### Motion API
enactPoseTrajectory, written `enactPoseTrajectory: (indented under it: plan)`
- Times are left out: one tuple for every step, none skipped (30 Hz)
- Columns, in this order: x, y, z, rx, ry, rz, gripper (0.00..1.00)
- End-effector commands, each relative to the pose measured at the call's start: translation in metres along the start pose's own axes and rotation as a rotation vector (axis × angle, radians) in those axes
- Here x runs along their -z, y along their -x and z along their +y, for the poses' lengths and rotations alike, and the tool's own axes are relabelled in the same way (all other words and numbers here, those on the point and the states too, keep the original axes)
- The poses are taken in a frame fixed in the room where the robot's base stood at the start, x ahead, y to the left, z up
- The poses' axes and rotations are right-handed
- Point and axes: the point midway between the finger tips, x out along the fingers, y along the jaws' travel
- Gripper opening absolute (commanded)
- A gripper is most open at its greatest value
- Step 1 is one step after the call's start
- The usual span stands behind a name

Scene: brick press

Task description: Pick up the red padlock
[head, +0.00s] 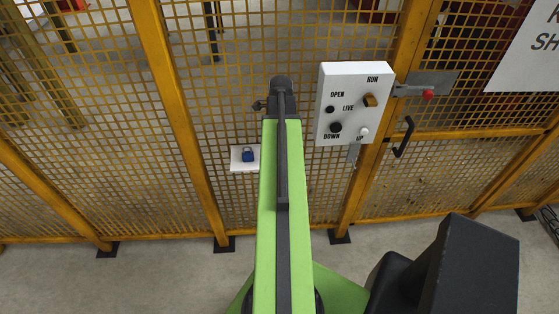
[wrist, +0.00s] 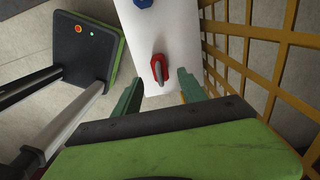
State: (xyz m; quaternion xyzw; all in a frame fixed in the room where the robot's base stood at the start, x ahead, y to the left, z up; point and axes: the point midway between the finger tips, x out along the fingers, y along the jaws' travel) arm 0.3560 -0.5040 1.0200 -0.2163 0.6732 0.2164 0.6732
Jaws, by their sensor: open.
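The red padlock (wrist: 157,71) lies on a white shelf (wrist: 180,30) in the wrist view. My gripper (wrist: 160,78) is open, with its two green fingers on either side of the padlock in the picture. I cannot tell how far the fingertips are from it in depth. A blue padlock (wrist: 143,3) lies farther along the shelf, cut by the top edge. In the head view the blue padlock (head: 248,156) shows on the white shelf (head: 240,166), while my arm hides the red padlock and the gripper.
A yellow mesh fence (head: 180,120) stands behind the shelf and runs close along its right side in the wrist view (wrist: 265,60). A white control box (head: 350,85) hangs right of my arm. A gate latch with a red knob (head: 428,94) is beyond it.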

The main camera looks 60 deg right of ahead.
Motion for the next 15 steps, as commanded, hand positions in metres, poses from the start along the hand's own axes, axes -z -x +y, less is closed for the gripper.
enactPoseTrajectory:
  plan:
    - [0.000,-0.001,0.000,0.000,0.000,0.000,0.49]
    - [0.000,-0.004,0.000,0.000,0.000,0.000,0.49]
    - [0.000,-0.009,0.000,0.000,0.000,0.000,0.49]
    - [-0.001,-0.013,0.000,0.000,0.000,0.000,0.49]
    - [-0.001,-0.018,0.000,0.000,0.000,0.000,0.49]
    - [-0.002,-0.025,0.000,0.000,0.000,0.000,0.49]
    - [-0.002,-0.031,0.000,0.000,0.000,0.000,0.49]
    - [-0.002,-0.037,0.000,0.000,0.000,0.000,0.49]
    - [-0.002,-0.044,0.000,0.000,0.000,0.000,0.49]
    - [-0.002,-0.048,0.000,0.000,-0.001,0.000,0.49]
    - [-0.002,-0.051,0.000,0.000,-0.001,0.000,0.49]
    - [-0.002,-0.054,0.000,0.000,-0.001,0.000,0.49]
    - [-0.002,-0.054,0.000,0.000,-0.001,0.000,0.49]
    - [-0.002,-0.053,0.000,0.000,-0.001,0.000,0.49]
    - [-0.002,-0.052,0.000,0.000,-0.001,0.000,0.49]
